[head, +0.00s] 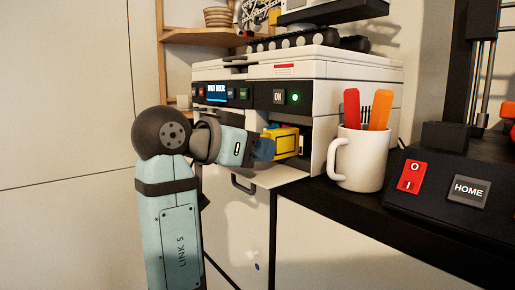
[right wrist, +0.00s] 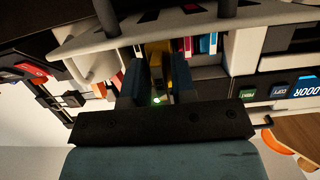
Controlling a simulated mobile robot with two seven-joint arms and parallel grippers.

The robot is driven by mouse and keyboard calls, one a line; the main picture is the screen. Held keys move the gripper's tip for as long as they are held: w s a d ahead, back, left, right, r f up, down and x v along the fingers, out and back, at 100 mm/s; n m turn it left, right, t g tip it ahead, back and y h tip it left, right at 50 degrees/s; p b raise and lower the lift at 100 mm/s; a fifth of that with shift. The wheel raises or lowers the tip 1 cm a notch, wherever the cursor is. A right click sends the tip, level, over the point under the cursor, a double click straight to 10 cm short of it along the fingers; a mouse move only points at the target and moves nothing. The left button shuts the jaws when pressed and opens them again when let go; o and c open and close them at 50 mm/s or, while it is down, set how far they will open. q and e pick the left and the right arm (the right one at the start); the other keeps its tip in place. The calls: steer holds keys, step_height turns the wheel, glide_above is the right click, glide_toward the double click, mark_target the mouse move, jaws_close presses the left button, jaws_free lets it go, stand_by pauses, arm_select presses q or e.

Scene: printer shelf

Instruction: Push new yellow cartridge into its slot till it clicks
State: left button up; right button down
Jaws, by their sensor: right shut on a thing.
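The yellow cartridge (head: 284,142) is at the open front bay of the white printer (head: 345,66), with its near part sticking out. My right gripper (head: 265,148) is shut on the cartridge's near end. In the right wrist view the yellow cartridge (right wrist: 156,55) lies between the two dark fingers (right wrist: 158,85). Magenta (right wrist: 188,45) and cyan (right wrist: 209,43) cartridges sit in the bay beside it. How deep the yellow one sits is hidden. My left gripper is not in view.
A white mug (head: 360,160) with red and orange handles in it stands right of the bay. A black control box (head: 440,200) with red and HOME buttons is further right. The printer's lowered flap (head: 262,180) lies below the cartridge.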

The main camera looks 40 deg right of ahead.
mark_target(279, 143)
steer(key=shift+r+x, duration=0.25)
steer(key=shift+x, duration=0.75)
steer(key=shift+r+x, duration=0.2)
steer(key=shift+x, duration=0.8)
steer(key=shift+r+x, duration=0.25)
steer(key=shift+x, duration=0.8)
steer(key=shift+a, duration=0.1)
steer(key=shift+f+b+v, duration=0.15)
steer(key=shift+f+v, duration=0.05)
steer(key=shift+v, duration=0.65)
steer(key=shift+f+b+v, duration=0.15)
steer(key=shift+f+v, duration=0.05)
steer(key=shift+v, duration=0.6)
steer(key=shift+f+b+v, duration=0.15)
steer(key=shift+f+v, duration=0.05)
steer(key=shift+v, duration=0.65)
steer(key=shift+a, duration=0.15)
steer(key=shift+b, duration=0.35)
steer(key=shift+r+x, duration=0.25)
steer(key=shift+x, duration=0.8)
steer(key=shift+r+x, duration=0.25)
steer(key=shift+x, duration=0.8)
